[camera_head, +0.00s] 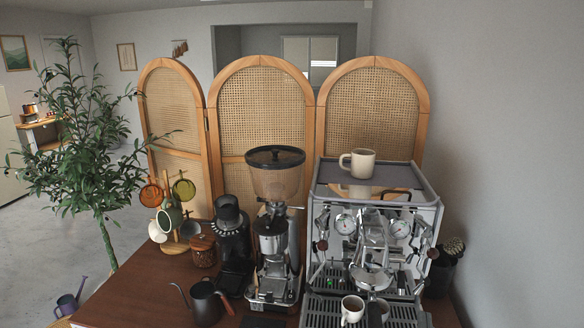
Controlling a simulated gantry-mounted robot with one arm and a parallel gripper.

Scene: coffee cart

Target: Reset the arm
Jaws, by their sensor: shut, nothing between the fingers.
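My arm and gripper do not show in the head view, so their pose cannot be seen. The espresso machine (430,206) stands at the right of the wooden cart top (140,290). A cream mug (362,164) stands upright on the machine's top.
A dark kettle (205,302), a smaller black grinder (231,235), a jar (202,250) and a mug tree (172,238) crowd the cart's left half. A cane screen (262,95) stands behind, a potted tree (85,165) at left. A wall closes the right side.

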